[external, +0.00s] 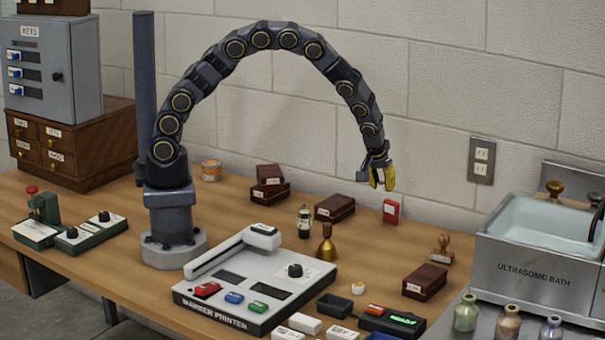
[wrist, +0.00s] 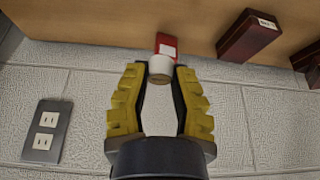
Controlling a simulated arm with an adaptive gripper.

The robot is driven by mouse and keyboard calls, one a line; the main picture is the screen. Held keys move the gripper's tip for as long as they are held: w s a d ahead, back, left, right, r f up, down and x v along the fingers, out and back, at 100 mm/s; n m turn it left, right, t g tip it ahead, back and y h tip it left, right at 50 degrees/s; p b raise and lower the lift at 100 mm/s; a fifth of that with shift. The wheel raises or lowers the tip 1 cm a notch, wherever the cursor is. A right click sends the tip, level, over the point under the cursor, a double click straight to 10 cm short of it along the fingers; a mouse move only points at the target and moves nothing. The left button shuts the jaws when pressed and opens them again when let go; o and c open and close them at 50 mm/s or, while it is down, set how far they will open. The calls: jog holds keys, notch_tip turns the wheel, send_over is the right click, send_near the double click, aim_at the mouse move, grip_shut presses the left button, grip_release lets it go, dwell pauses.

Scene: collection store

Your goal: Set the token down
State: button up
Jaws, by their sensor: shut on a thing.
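My gripper (external: 381,184), with yellow fingers, hangs from the arched arm above the back right of the table, near the wall. In the wrist view my gripper (wrist: 160,78) is shut on a small, pale round piece, which I take to be the token (wrist: 161,66), held between the fingertips. The token cannot be made out in the external view. A red box with a white label (external: 390,211) stands on the table below the gripper; in the wrist view the red box (wrist: 166,43) shows just beyond the token.
Dark red boxes (external: 335,208) lie left of the red box. A wooden stamp (external: 441,249), a brass bell (external: 326,246) and a small lantern (external: 304,220) stand nearby. The ultrasonic bath (external: 545,272) is at right. Bare tabletop (external: 385,248) lies in front of the red box.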

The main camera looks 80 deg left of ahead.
jog(key=s+d, duration=0.4)
jog(key=s, duration=0.6)
jog(key=s+d, duration=0.4)
jog(key=s, duration=0.7)
send_over(363, 266)
jog(key=s, duration=0.1)
jog(key=f, duration=0.9)
jog(key=shift+d, duration=0.3)
jog(key=shift+w+f, duration=0.15)
jog(key=shift+f, duration=1.55)
jog(key=shift+f, duration=0.1)
jog(key=o, duration=0.7)
jog(key=shift+o, duration=0.2)
